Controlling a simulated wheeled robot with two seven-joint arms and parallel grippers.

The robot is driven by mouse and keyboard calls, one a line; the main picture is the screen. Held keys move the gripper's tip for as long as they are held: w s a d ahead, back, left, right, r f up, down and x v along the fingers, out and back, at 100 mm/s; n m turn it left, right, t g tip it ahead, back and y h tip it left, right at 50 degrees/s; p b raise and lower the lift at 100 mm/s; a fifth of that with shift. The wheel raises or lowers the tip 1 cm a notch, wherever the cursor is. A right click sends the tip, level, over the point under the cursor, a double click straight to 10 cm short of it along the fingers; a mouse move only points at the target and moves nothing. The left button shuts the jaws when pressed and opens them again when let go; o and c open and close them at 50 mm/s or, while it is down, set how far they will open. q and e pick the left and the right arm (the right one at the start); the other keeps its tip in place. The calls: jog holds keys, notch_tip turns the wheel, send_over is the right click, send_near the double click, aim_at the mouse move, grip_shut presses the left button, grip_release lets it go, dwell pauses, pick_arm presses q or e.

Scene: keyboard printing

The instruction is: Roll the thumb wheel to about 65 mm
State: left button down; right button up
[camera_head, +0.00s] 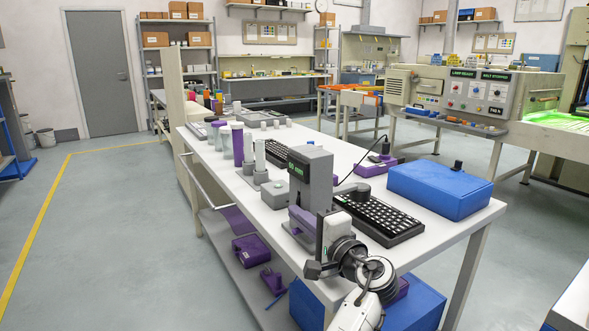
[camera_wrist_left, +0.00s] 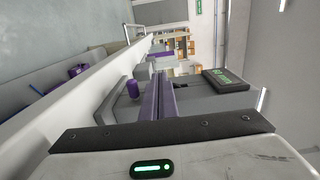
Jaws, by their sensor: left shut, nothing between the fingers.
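The grey device (camera_head: 312,165) with a green-lit display (camera_head: 298,168) stands at the near table edge; its digits are too small to read. In the left wrist view the display (camera_wrist_left: 228,80) is at the right, seen sideways. A small purple cylinder (camera_wrist_left: 133,89), which looks like the thumb wheel, sits low on the device's grey part. My left gripper (camera_head: 302,216) is at the device's near side, close in front of it. Its fingers (camera_wrist_left: 166,95) are shut and empty, beside the cylinder; I cannot tell whether they touch. My right gripper is not in view.
A black keyboard (camera_head: 378,220) and a blue case (camera_head: 438,189) lie right of the device. Grey blocks and purple and pale cylinders (camera_head: 238,145) stand behind it. A lower shelf (camera_head: 228,240) holds purple parts. The white table's (camera_head: 345,160) near edge runs beside my arm.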

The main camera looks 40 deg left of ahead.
pick_arm(q)
jog(key=shift+w+r, duration=0.1)
jog(key=shift+r, duration=0.05)
dwell(0.5)
jog(key=shift+r+p, duration=0.45)
jog(key=shift+p, duration=0.2)
jog(key=shift+r+p, duration=0.35)
jog(key=shift+p, duration=0.1)
jog(key=shift+s, duration=0.25)
jog(key=shift+s+a+p, duration=0.15)
jog(key=shift+s+p, duration=0.1)
jog(key=shift+p, duration=0.15)
jog(key=v, duration=0.6)
